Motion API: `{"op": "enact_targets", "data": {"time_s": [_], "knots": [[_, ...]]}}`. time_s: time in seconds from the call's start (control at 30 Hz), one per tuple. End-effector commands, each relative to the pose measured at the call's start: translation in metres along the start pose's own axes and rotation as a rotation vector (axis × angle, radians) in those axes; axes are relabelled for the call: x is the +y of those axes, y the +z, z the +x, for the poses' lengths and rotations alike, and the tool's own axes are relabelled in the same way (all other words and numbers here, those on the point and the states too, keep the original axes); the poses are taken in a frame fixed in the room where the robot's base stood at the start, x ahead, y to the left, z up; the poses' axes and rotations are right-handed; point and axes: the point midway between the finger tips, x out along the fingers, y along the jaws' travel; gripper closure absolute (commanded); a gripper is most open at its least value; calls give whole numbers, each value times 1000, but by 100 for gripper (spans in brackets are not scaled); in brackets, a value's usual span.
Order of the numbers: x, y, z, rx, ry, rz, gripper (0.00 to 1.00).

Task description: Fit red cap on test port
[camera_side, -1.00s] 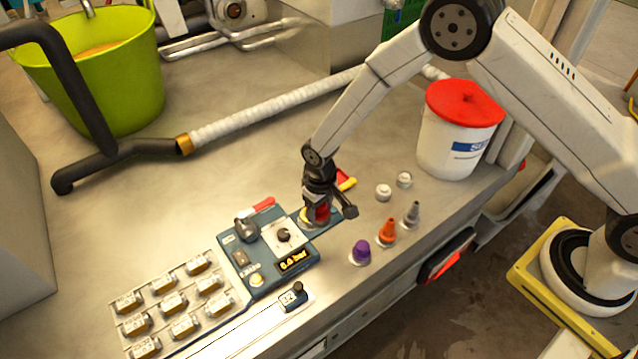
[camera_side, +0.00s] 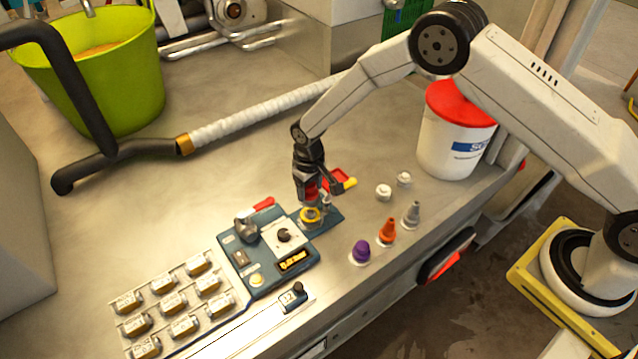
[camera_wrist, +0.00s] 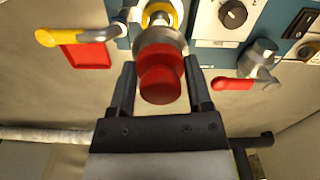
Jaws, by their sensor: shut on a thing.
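My gripper (camera_side: 315,188) is shut on the red cap (camera_wrist: 161,78), and its fingers stand on either side of the cap in the wrist view (camera_wrist: 160,84). In the side view only a little red of the cap (camera_side: 311,192) shows between the fingers. The test port (camera_side: 311,215), with a yellow ring, stands on the blue panel below the gripper. In the wrist view the port's yellow ring (camera_wrist: 158,14) shows beyond the cap. A metal collar lies between ring and cap there; I cannot tell if the cap touches the port.
A yellow-handled valve (camera_side: 346,184) is close to the right of the gripper. Purple (camera_side: 361,251), orange (camera_side: 388,232) and grey (camera_side: 412,214) caps stand on the bench, with two white ones.

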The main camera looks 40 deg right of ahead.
Motion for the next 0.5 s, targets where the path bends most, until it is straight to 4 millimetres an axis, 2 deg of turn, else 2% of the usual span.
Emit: {"op": "enact_targets", "data": {"time_s": [0.5], "knots": [[0, 0, 38, 0, 0, 0, 100]]}}
